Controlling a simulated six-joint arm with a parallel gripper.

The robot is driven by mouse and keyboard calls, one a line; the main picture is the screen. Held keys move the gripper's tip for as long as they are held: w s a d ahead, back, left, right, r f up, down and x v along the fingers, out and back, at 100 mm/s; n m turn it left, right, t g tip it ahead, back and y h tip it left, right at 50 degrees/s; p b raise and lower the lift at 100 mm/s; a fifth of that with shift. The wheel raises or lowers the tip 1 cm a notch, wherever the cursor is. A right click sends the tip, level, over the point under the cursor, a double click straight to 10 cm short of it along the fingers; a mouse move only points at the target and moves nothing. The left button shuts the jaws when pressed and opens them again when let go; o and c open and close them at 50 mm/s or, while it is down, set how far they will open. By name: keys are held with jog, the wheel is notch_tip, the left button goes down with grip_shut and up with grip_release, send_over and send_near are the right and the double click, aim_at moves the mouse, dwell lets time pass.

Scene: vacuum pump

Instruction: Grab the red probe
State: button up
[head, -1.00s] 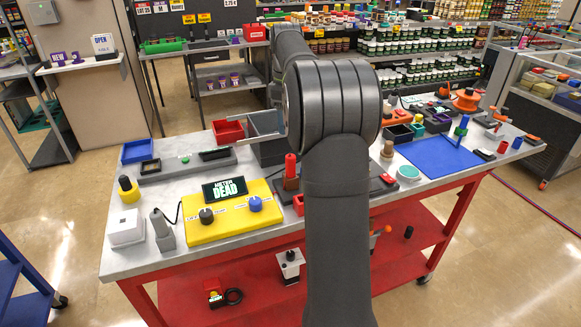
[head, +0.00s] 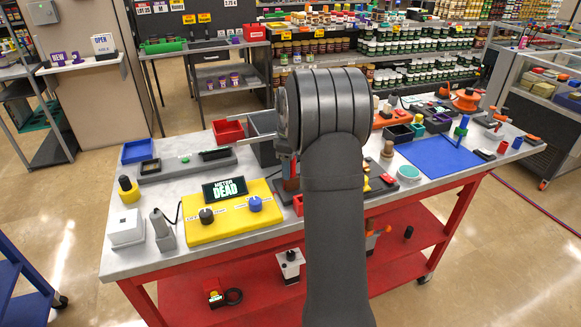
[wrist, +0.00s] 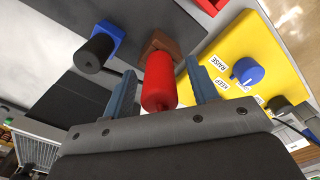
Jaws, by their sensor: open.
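The red probe (wrist: 158,82) stands in a brown holder (wrist: 160,45) in the wrist view. My gripper (wrist: 161,68) is open, with one blue-grey finger on each side of the probe. Gaps show between the probe and both fingers. In the head view my gripper (head: 286,160) is over the probe's spot and mostly hides it. The brown holder (head: 291,185) shows just below it, on the table right of the yellow panel.
The yellow panel (head: 232,217) with a black and a blue knob is close by. A black cylinder (wrist: 97,50) on a blue base stands near the probe. A red bin (head: 228,131) and a grey bin (head: 262,123) are behind. A blue mat (head: 440,157) lies right.

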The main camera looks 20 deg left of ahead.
jog(key=shift+f, duration=0.45)
jog(key=shift+c, duration=0.2)
jog(key=c, duration=1)
jog(key=shift+r, duration=0.2)
